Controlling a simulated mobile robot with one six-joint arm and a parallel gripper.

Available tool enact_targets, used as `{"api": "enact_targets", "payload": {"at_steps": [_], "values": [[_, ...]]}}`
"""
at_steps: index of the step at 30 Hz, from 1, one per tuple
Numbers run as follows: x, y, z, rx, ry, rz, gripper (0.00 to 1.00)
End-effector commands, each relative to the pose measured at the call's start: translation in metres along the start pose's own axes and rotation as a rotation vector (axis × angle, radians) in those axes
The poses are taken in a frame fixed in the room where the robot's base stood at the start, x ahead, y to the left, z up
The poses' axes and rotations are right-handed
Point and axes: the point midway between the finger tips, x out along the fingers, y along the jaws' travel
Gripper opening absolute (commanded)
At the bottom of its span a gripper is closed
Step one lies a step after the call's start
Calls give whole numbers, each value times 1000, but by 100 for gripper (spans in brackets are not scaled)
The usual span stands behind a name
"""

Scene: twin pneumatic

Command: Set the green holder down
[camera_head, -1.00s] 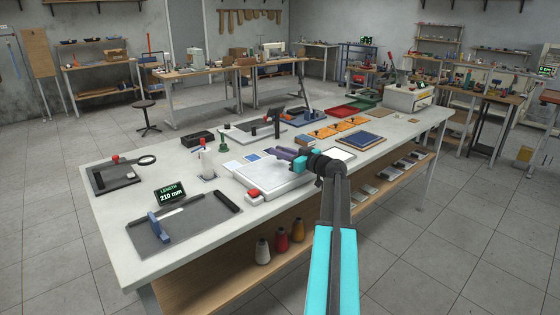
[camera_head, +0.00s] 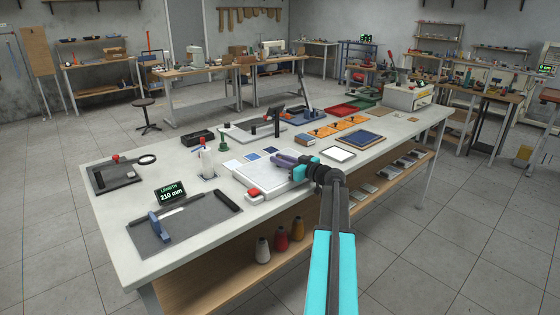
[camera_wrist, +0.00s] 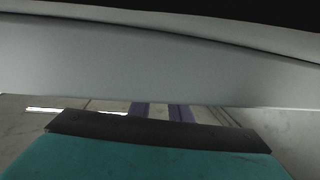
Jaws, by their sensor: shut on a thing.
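My gripper (camera_head: 283,160) has purple fingers and a teal body and is low over the white flat box (camera_head: 258,186) on the bench. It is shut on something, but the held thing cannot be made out. In the wrist view the purple fingers (camera_wrist: 160,112) show only in part. A broad pale grey band (camera_wrist: 150,60) covers most of that view, and I cannot tell what it is. No green thing shows between the fingers. A small dark green upright piece (camera_head: 223,142) stands on the bench left of the gripper, apart from it; whether it is the holder is unclear.
A blue-topped board (camera_head: 364,139) and a white pad (camera_head: 339,154) lie to the right. A dark mat (camera_head: 185,222) lies at front left.

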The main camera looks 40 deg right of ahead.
Motion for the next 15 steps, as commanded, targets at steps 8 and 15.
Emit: {"api": "enact_targets", "payload": {"at_steps": [8, 15], "values": [[0, 0, 1, 0, 0, 0, 36], [0, 0, 1, 0, 0, 0, 36]]}}
